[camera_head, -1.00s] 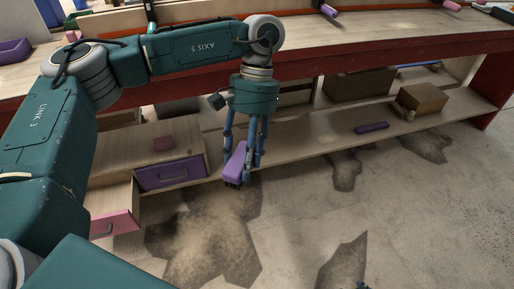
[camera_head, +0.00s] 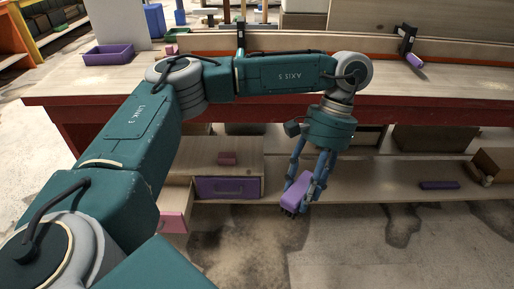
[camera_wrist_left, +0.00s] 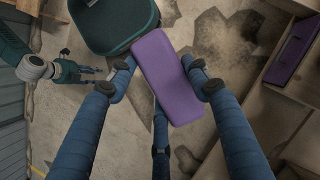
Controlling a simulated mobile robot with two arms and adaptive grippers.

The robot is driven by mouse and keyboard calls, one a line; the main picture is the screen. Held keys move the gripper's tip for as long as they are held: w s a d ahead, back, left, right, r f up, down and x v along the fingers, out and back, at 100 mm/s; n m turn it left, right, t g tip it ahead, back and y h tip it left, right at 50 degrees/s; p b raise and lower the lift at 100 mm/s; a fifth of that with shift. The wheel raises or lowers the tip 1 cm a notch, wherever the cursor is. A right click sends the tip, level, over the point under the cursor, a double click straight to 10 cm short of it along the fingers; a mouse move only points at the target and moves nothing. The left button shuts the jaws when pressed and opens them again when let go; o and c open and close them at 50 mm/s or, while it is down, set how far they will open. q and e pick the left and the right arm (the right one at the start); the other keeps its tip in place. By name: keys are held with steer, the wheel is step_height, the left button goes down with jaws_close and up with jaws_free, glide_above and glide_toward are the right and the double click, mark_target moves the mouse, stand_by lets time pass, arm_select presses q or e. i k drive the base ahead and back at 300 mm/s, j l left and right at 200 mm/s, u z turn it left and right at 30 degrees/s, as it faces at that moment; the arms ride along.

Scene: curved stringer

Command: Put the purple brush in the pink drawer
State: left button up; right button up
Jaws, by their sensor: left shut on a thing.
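My left gripper (camera_head: 304,187) is shut on the purple brush (camera_head: 295,192), with its dark bristles facing down. It hangs in front of the lower shelf, right of the drawers. The wrist view shows the brush (camera_wrist_left: 168,78) between the blue fingers. The pink drawer (camera_head: 173,222) is pulled out at the lower left of the cabinet, left of and lower than the brush. My arm hides part of it, and its inside is barely seen. My right gripper (camera_wrist_left: 93,72) shows small at the left of the wrist view; its opening cannot be told.
A purple drawer (camera_head: 228,187) beside the pink one appears shut. A purple object (camera_head: 439,185) and a cardboard box (camera_head: 495,165) lie on the lower shelf. The red-edged bench top (camera_head: 60,95) overhangs the drawers. The floor in front is clear.

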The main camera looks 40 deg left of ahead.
mark_target(163, 204)
steer(key=u, duration=1.2)
